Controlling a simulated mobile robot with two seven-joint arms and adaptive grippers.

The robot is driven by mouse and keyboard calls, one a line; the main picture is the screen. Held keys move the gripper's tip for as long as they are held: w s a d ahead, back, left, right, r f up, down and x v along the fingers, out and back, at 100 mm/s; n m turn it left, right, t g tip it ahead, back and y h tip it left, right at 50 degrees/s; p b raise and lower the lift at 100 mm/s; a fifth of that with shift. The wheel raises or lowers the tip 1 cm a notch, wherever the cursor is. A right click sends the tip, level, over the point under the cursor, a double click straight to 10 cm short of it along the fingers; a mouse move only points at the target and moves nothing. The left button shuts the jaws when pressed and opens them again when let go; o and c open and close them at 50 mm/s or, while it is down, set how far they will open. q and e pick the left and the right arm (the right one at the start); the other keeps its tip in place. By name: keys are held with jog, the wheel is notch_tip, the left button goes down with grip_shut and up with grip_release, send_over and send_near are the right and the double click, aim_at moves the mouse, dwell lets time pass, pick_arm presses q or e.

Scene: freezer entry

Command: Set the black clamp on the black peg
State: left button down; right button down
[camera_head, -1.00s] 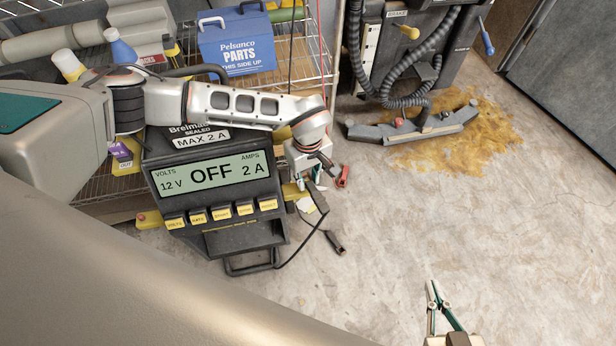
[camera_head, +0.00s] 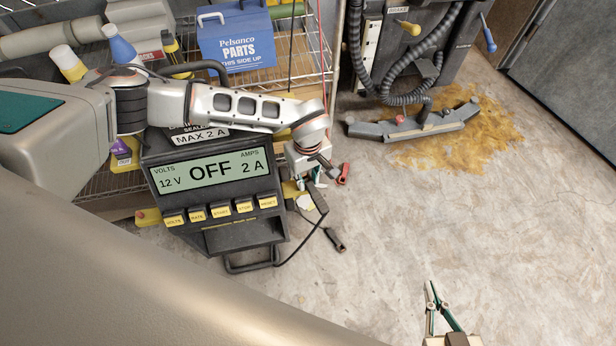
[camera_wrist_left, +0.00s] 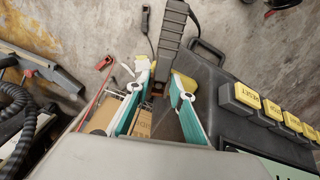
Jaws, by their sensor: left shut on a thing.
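My left gripper (camera_head: 309,181) is low beside the right side of the battery charger (camera_head: 187,148). It is shut on a long dark bar-shaped piece, which looks like the black clamp (camera_head: 318,199). In the left wrist view, the clamp (camera_wrist_left: 170,38) reaches away from between the teal-lined fingers (camera_wrist_left: 163,83), with a cable at its far end. A small coppery part shows between the fingers. I cannot make out the black peg for sure. My right gripper (camera_head: 432,286) is at the bottom edge, its fingertips together and empty.
A red clamp (camera_head: 343,174) and another dark clamp-like piece (camera_head: 335,240) lie on the floor near my left gripper. A wire shelf with a blue parts box (camera_head: 236,42) stands behind. A dark machine with hoses (camera_head: 430,50) stands at the back.

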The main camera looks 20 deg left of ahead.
aim_at(308, 182)
pick_arm(q)
jog(key=shift+f, duration=0.35)
jog(key=c, duration=1.7)
grip_release()
notch_tip(308, 182, up, 12)
jog(key=shift+s, duration=0.1)
